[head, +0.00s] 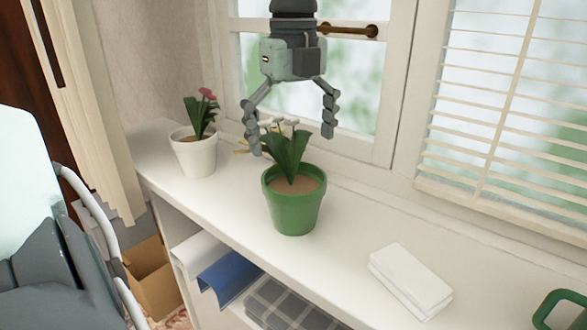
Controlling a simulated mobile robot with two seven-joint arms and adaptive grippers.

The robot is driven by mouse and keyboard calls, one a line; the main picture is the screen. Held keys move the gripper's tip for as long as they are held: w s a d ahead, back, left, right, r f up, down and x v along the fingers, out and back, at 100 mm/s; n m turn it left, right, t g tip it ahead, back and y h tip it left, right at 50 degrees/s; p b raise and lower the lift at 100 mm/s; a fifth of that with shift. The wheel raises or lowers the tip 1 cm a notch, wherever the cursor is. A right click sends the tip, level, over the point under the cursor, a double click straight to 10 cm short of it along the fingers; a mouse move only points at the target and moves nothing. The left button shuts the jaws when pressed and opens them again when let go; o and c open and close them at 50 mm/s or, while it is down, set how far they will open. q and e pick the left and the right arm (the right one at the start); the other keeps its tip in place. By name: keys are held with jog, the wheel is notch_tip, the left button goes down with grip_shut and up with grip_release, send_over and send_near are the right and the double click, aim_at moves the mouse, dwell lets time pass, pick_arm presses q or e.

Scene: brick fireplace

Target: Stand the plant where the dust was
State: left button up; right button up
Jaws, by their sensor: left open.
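A plant with white flowers stands upright in a green pot (293,208) on the white shelf top (345,222), near the middle of the view. A second plant with a pink flower stands in a white pot (195,155) further left. My left gripper (292,142) hangs above the green pot, pointing down. Its fingers are spread wide on either side of the white flowers and upper leaves. It is open and holds nothing. I cannot tell whether a finger touches the leaves. No dust shows on the shelf top. My right gripper is not in view.
A folded white cloth (410,282) lies on the shelf top to the right, and a green handle-like loop (560,308) shows at the lower right edge. A window (362,85) and blinds (500,110) stand behind. The top between green pot and cloth is clear.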

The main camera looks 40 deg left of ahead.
pick_arm(q)
jog(key=shift+r, duration=1.65)
